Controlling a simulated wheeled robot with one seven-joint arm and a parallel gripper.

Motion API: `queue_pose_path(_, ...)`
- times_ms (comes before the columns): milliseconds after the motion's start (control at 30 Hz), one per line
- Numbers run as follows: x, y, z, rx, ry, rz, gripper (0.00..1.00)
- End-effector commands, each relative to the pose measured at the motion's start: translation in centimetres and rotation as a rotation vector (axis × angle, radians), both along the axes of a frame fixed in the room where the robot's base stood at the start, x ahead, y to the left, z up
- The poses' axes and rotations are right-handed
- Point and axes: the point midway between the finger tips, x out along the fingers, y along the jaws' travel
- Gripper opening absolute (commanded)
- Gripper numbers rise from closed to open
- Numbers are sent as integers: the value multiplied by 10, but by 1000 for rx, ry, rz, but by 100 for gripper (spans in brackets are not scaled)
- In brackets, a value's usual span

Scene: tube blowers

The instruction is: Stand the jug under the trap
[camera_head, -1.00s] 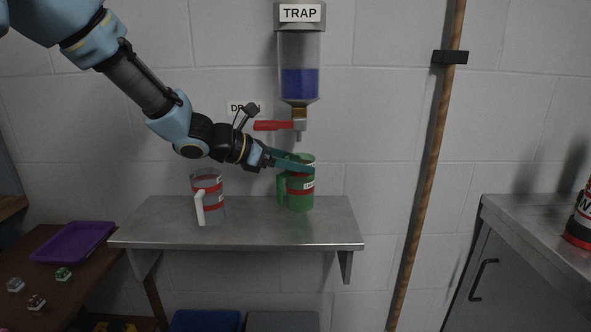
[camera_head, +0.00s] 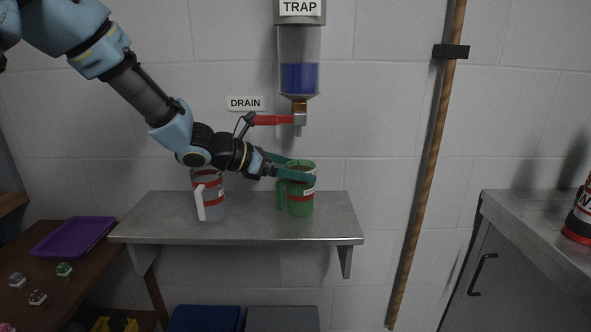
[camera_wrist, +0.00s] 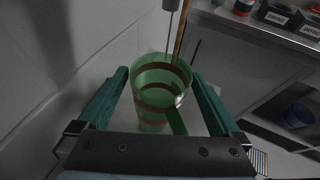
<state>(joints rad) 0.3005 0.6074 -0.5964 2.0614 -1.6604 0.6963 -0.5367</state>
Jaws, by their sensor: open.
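The trap (camera_head: 299,60) is a clear wall-mounted vessel with blue liquid, a red lever (camera_head: 272,120) and a downward spout (camera_head: 299,130). A green jug with red bands (camera_head: 300,205) appears to stand upright on the metal shelf (camera_head: 250,228), below the spout. A grey jug with red bands and a white handle (camera_head: 212,205) stands left on the shelf.
A DRAIN label (camera_head: 245,103) is on the wall. A wooden pole (camera_head: 427,170) runs down the wall right of the shelf. A purple tray (camera_head: 73,238) lies on a brown table at left. A metal cabinet (camera_head: 530,260) stands at right. The shelf's right end is clear.

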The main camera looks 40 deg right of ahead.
Motion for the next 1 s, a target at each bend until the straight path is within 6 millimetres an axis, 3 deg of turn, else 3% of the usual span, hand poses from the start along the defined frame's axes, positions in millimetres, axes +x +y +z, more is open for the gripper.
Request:
queue_pose_path(167, 3, 7, 6, 0, -2, 1, 100)
queue_pose_path(500, 22, 69, 33, 0, -5, 3, 100)
queue_pose_path(700, 30, 96, 45, -1, -2, 2, 100)
queue_pose_path(1000, 32, 107, 49, 0, 0, 0, 100)
